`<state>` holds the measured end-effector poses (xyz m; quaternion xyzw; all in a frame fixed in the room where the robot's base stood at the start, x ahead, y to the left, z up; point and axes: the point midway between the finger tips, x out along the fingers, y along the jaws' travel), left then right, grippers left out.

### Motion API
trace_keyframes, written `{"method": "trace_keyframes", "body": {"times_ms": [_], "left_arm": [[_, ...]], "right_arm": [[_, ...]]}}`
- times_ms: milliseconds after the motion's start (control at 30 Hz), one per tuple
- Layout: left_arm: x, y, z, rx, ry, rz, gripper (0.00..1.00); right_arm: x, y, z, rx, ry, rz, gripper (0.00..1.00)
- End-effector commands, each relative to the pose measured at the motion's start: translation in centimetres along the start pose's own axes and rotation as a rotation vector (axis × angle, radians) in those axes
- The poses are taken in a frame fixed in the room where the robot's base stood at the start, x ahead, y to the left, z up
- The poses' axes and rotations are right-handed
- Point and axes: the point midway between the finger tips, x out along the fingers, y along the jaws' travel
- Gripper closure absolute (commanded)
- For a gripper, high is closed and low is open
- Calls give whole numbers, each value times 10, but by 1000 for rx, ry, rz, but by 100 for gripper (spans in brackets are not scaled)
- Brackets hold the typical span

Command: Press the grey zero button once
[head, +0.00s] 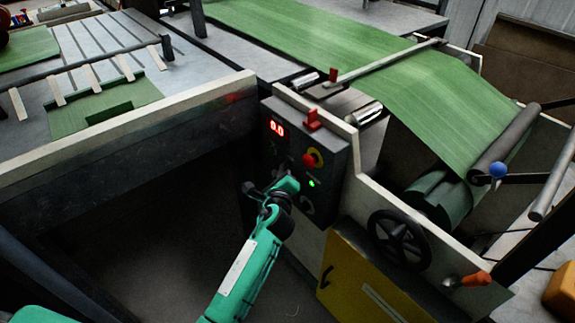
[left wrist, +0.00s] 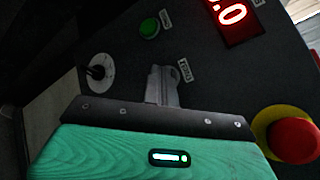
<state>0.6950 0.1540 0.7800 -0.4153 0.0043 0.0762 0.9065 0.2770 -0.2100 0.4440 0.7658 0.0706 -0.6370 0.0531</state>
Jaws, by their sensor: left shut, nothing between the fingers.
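The dark control panel (head: 336,172) has a red display (head: 277,128) reading 0.0. My left gripper (head: 291,178) is in front of the panel's lower middle. In the left wrist view its narrow grey fingers (left wrist: 163,82) are shut and empty, pointing at the panel beside a small white label (left wrist: 185,70). The grey zero button is mostly or wholly hidden behind the fingertips. I cannot tell whether they touch it. My right gripper is not in view.
A red mushroom button on a yellow ring (left wrist: 292,138) lies right of the fingers. A green button (left wrist: 149,28) is above them, and a black selector switch (left wrist: 97,70) to their left. A black handwheel (head: 398,238) and yellow cabinet (head: 350,275) stand lower right.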

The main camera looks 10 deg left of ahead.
Motion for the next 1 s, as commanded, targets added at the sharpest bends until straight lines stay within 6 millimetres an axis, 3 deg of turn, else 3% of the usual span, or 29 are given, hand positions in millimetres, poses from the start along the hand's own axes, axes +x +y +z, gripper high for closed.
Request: {"method": "trace_keyframes", "body": {"times_ms": [800, 1000], "left_arm": [[-13, 9, 9, 0, 0, 0, 100], [-25, 16, 19, 1, 1, 0, 100]], "right_arm": [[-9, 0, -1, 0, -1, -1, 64], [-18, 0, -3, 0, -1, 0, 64]]}}
